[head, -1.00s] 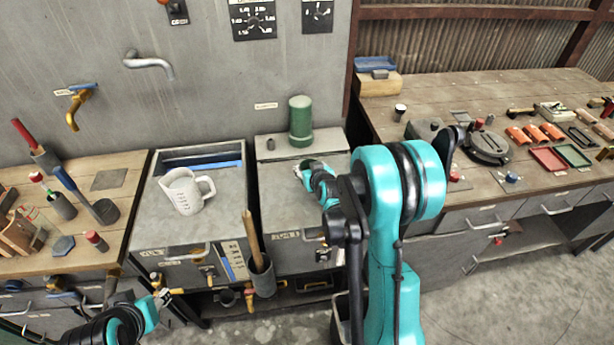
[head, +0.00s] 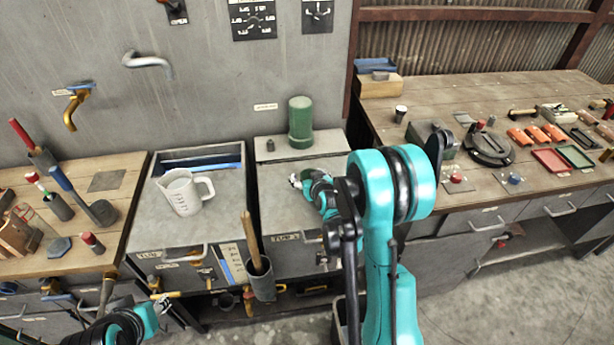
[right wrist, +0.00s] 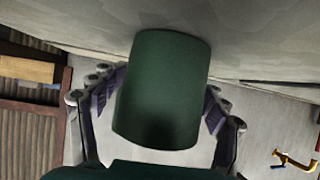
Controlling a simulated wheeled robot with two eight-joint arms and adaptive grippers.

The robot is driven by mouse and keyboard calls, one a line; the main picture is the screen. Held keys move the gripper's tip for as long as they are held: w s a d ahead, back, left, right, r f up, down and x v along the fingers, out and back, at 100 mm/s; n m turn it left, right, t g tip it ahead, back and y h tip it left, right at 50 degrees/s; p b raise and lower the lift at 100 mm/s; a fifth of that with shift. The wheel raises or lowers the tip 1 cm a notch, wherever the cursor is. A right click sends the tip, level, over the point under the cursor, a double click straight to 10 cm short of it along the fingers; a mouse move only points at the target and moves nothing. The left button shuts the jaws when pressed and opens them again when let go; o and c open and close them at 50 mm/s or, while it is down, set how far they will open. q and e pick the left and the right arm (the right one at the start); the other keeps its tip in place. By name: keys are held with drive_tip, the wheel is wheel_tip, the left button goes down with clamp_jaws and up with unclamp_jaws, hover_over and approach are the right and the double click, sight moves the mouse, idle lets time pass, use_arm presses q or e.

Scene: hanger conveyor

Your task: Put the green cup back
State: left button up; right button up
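The green cup (right wrist: 163,88) fills the middle of the right wrist view, between the two fingers of my right gripper (right wrist: 160,95). The pads appear to press on both of its sides, so the gripper looks shut on it. A green cylinder (head: 300,122) with a wider base stands on the raised ledge behind. My left gripper (head: 158,301) is at the lower left, empty, its fingertips apart.
A clear measuring jug (head: 184,192) stands on the left counter below a grey spout (head: 148,62). A wooden handle rises from a dark holder (head: 262,281) at the counter front. A small dark object (head: 270,145) sits beside the green cylinder. The right bench (head: 470,95) holds several tools.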

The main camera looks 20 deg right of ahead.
drive_tip(key=shift+s+r+p, duration=0.2)
drive_tip(key=shift+r+p, duration=0.1)
drive_tip(key=shift+r, duration=0.05)
drive_tip(key=p+v, duration=0.2)
drive_tip(key=v, duration=0.9)
drive_tip(key=shift+s+r, duration=0.1)
drive_tip(key=shift+s, duration=0.1)
drive_tip(key=s+a+r+g, duration=0.2)
drive_tip(key=s+a+r, duration=0.2)
drive_tip(key=s, duration=0.6)
drive_tip(key=s+a+r+n+g+y, duration=0.1)
drive_tip(key=s+a+r+g, duration=0.2)
drive_tip(key=s+a, duration=0.4)
drive_tip(key=s, duration=0.2)
drive_tip(key=shift+s+a+r+y, duration=0.3)
drive_tip(key=shift+s+a+r, duration=0.05)
drive_tip(key=shift+s+r, duration=0.05)
